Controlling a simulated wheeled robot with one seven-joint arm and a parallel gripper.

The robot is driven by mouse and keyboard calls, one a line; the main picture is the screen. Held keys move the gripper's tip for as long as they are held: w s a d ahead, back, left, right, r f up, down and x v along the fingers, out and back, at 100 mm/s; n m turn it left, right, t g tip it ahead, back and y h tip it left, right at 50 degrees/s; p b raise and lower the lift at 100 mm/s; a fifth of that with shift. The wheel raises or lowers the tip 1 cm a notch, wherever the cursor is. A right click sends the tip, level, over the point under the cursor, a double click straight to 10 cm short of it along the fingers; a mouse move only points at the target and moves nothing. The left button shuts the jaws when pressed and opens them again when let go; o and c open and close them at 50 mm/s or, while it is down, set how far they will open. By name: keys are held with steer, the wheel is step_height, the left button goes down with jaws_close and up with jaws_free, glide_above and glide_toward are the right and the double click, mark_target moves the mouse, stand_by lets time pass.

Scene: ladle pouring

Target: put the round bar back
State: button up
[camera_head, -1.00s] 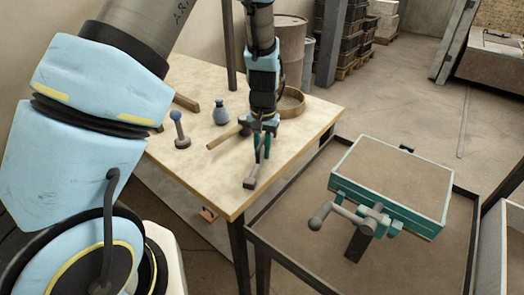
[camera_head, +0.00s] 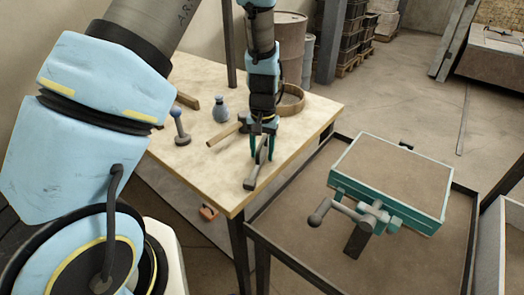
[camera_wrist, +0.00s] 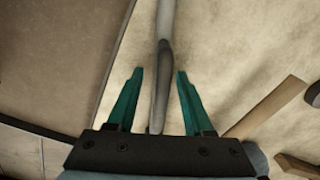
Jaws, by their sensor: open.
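A long grey bar-shaped tool (camera_head: 252,180) lies near the front edge of the wooden table; I cannot tell for sure whether it is the round bar. In the wrist view my gripper (camera_wrist: 160,73) is open, with one teal finger on each side of the bar and a gap to both. Whether the fingertips touch the table is hard to tell.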

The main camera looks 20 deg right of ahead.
mark_target(263, 142)
step_height(263, 142, up, 12)
steer(key=b, duration=0.2)
steer(key=shift+s+d+r+b, duration=0.1)
steer(key=shift+r+b, duration=0.05)
steer(key=shift+b, duration=0.15)
steer(key=s+a+r+n, duration=0.1)
steer(key=s+a+n, duration=0.1)
steer(key=a, duration=1.3)
steer(key=s+a+r+n+t, duration=0.1)
steer(key=a+n, duration=0.3)
steer(key=a, duration=1.1)
steer(key=shift+s+a, duration=0.2)
steer(key=shift+s, duration=0.2)
